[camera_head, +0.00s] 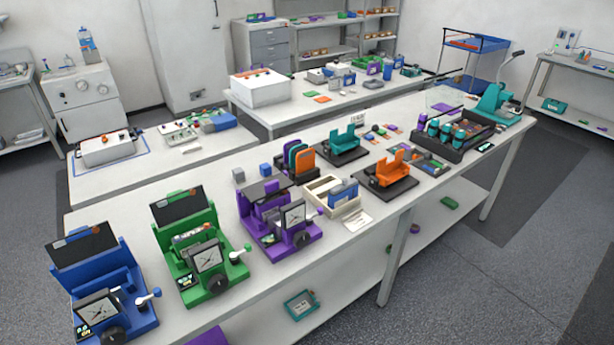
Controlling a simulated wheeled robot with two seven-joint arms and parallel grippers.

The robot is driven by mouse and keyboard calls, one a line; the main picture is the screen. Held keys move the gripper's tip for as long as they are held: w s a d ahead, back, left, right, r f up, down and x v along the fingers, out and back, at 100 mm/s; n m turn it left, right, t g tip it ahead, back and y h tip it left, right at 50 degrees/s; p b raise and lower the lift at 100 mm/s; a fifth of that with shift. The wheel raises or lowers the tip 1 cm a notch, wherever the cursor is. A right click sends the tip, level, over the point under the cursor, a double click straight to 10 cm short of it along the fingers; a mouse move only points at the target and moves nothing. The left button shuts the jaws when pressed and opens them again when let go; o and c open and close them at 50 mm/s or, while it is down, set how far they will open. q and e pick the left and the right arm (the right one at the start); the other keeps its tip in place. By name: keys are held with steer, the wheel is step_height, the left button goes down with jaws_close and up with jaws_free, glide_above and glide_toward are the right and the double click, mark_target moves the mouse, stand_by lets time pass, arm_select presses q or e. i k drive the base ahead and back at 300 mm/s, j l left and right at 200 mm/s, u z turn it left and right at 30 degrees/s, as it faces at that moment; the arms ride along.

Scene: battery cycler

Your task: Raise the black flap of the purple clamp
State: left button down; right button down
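The purple clamp (306,238) stands on the long white table, to the right of the green one. Its black flap (263,189) lies nearly flat over the top of the body, lower than the flaps on the blue and green clamps. A square dial and a dark round knob face the front edge. What lies under the flap is mostly hidden. Neither of my grippers is in view.
The green clamp (217,286) and blue clamp (139,314) stand to the left with their black flaps raised. A cream box (322,189), an orange cradle (393,168) and a teal cradle (343,146) are to the right. Small cubes (239,174) lie behind the purple clamp.

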mark_target(258, 192)
steer(key=i+l+u, duration=0.4)
steer(key=l, duration=0.7)
steer(key=i+l+u, duration=0.15)
steer(key=l+u, duration=0.25)
steer(key=l, duration=0.75)
steer(key=l+u, duration=0.4)
steer(key=l, duration=0.85)
steer(key=k+l+u, duration=0.1)
steer(key=l+u, duration=0.3)
steer(key=l, duration=0.85)
steer(key=l+u, duration=0.25)
steer(key=l, duration=1.05)
